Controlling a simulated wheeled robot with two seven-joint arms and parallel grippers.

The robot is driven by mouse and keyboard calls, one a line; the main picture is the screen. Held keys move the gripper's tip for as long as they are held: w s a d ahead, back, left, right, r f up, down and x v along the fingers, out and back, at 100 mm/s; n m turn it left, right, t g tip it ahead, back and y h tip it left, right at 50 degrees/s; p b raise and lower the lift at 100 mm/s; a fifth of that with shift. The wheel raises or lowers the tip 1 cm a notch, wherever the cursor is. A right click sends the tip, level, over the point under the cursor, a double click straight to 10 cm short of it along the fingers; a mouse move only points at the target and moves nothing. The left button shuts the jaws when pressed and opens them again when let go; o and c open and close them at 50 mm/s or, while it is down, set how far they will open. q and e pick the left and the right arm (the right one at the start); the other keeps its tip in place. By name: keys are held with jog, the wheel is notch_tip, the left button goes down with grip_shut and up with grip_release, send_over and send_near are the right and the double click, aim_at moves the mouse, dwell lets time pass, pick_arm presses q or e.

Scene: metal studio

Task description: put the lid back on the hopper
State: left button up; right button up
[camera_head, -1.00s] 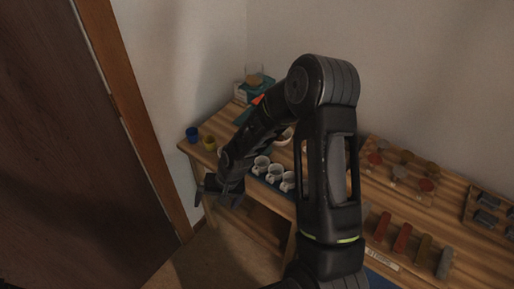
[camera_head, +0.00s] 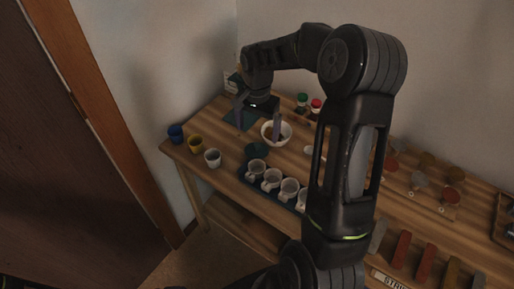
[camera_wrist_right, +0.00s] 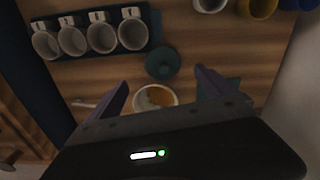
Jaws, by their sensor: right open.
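A dark teal round lid (camera_head: 257,150) with a small knob lies flat on the wooden table, and it also shows in the right wrist view (camera_wrist_right: 162,64). My right gripper (camera_head: 259,116) is open and empty above the table, behind the lid in the head view. In the right wrist view its fingers (camera_wrist_right: 163,80) point towards the lid, apart from it. The hopper cannot be made out clearly now; a partly hidden pale and teal object (camera_head: 231,84) stands in the back corner behind my right arm. My left gripper is not in view.
A white bowl (camera_head: 268,138) with brown contents stands close to the lid. A dark tray (camera_head: 247,178) of several white cups lies in front. Blue (camera_head: 176,133), yellow (camera_head: 195,144) and white (camera_head: 212,158) cups stand at the left edge. Two jars (camera_head: 303,99) stand behind.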

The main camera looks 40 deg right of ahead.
aim_at(257, 145)
jog(key=shift+w+d+f, duration=0.35)
jog(key=shift+w+f, duration=0.05)
jog(key=shift+f, duration=0.15)
jog(key=shift+s+a+r, duration=0.15)
jog(key=shift+s+r, duration=0.05)
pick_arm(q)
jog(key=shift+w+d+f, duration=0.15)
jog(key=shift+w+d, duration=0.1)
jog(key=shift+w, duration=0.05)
pick_arm(e)
jog(key=shift+w+f, duration=0.1)
jog(key=shift+f, duration=1.25)
jog(key=shift+f, duration=0.1)
notch_tip(257, 145, down, 4)
jog(key=shift+p, duration=0.9)
jog(key=shift+w+f, duration=0.1)
jog(key=shift+f, duration=0.4)
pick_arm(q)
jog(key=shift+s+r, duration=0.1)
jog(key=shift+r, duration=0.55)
pick_arm(e)
jog(key=c, duration=1.4)
